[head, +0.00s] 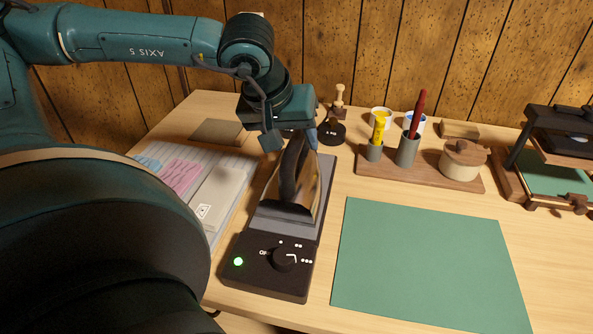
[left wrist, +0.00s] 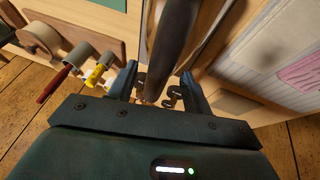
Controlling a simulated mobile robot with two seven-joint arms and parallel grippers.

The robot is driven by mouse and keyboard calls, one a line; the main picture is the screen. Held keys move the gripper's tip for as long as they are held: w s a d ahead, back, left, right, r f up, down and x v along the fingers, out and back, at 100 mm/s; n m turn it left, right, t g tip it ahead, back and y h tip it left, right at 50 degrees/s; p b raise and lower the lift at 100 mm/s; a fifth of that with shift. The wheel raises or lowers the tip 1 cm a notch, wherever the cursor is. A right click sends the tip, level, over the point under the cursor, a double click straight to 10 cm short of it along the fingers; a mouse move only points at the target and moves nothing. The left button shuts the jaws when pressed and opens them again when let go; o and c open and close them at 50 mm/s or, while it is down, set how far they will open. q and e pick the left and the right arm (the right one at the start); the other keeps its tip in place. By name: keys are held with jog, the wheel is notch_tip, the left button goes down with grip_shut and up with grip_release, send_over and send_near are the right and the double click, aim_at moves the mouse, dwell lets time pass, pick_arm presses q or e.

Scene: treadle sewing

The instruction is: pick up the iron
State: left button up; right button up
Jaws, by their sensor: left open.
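The iron (head: 304,187) stands on a dark stand with a control panel (head: 270,262), left of the middle of the table. Its dark handle (head: 291,167) rises above a shiny metal body. My left gripper (head: 300,138) is at the far end of the handle in the head view. In the left wrist view the iron's dark handle (left wrist: 176,38) reaches down between the two fingers of my left gripper (left wrist: 158,88). The fingers are apart, and I cannot tell whether either touches the handle. My right gripper is in neither view.
A green mat (head: 430,262) lies right of the stand. Behind it a wooden tray (head: 420,181) holds cups and a lidded pot (head: 463,162). A dark press (head: 560,150) stands at the right. Papers (head: 183,172) lie at the left. A green light glows on the panel.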

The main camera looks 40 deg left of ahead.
pick_arm(q)
jog(key=x, duration=0.3)
jog(key=shift+w+d+b, duration=0.1)
jog(key=shift+b, duration=0.25)
jog(key=shift+f, duration=0.1)
jog(key=shift+w, duration=0.1)
jog(key=shift+f+b, duration=0.25)
jog(key=shift+b, duration=0.15)
jog(key=shift+c, duration=0.5)
grip_shut()
jog(key=shift+r, duration=0.15)
